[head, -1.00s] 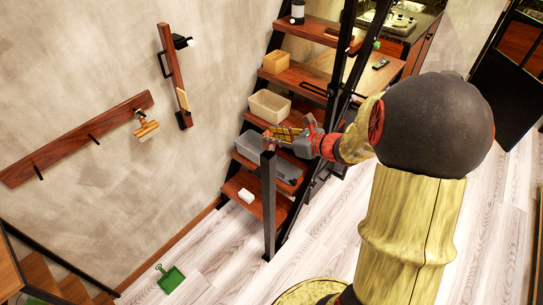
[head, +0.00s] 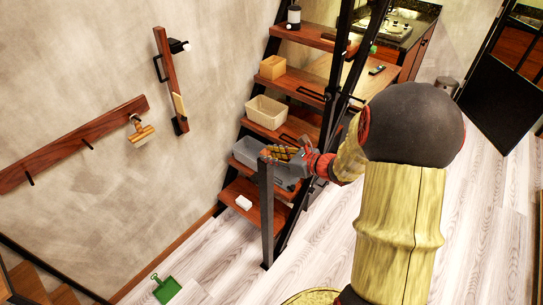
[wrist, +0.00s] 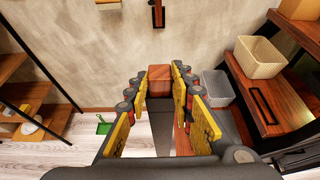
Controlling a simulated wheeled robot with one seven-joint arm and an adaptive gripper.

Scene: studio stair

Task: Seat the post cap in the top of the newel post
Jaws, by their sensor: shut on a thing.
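The post cap (wrist: 160,78) is a reddish-brown wooden block between the fingertips of my gripper (wrist: 160,90) in the wrist view. My gripper is shut on it. In the head view my gripper (head: 277,153) reaches in from the right, at the top of the newel post (head: 266,212), a tall dark grey upright. The cap shows there only as a small brown patch (head: 265,153) at the post's top. The post also shows below the cap in the wrist view (wrist: 165,132). I cannot tell whether the cap sits in the post or just above it.

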